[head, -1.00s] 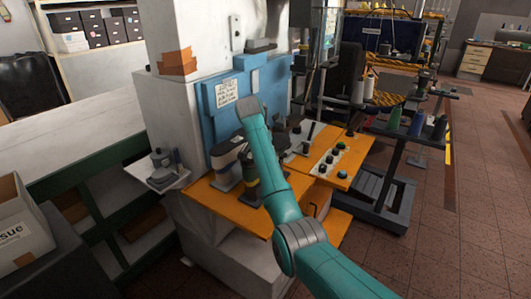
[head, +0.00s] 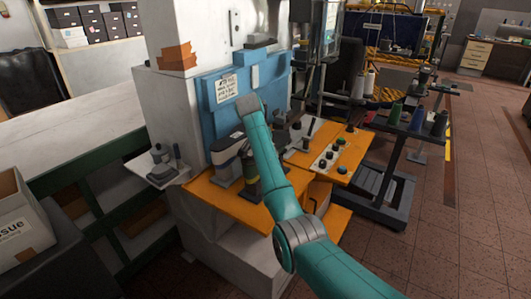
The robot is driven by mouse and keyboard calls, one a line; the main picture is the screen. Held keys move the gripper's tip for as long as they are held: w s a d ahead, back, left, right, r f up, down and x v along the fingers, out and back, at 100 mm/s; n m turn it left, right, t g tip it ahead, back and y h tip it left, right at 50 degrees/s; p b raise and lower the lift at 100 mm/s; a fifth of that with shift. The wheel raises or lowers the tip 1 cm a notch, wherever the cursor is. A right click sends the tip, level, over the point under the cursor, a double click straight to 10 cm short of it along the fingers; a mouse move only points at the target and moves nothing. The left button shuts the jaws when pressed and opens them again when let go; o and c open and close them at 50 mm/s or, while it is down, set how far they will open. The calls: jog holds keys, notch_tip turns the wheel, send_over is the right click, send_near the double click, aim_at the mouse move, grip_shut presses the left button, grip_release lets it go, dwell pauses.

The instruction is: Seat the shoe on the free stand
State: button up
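My gripper (head: 251,186) points down over the orange table (head: 205,190) of the blue and white machine. It is small and dark, and my teal arm partly covers it. A shoe-like shape with a pale side and dark top (head: 227,152) is just left of my gripper. It appears to sit on a grey upright stand (head: 228,172). I cannot tell whether my gripper touches it, or whether its fingers are open or shut. Dark upright parts (head: 296,132) stand right of my arm; I cannot tell if one is a free stand.
A control panel with several buttons (head: 330,155) lies right of the table. A white shelf (head: 160,173) with small grey items juts out at left. A spool rack (head: 405,150) stands at right. A cardboard box (head: 20,225) is at lower left.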

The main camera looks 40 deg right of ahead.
jog(key=shift+r, duration=0.1)
jog(key=o, duration=1.8)
jog(key=shift+c, duration=0.2)
jog(key=shift+o, duration=0.6)
jog(key=v, duration=0.6)
jog(key=shift+a+r, duration=0.1)
jog(key=shift+r, duration=0.2)
jog(key=shift+s+a+r, duration=0.1)
jog(key=shift+a+r, duration=0.05)
jog(key=shift+r, duration=0.2)
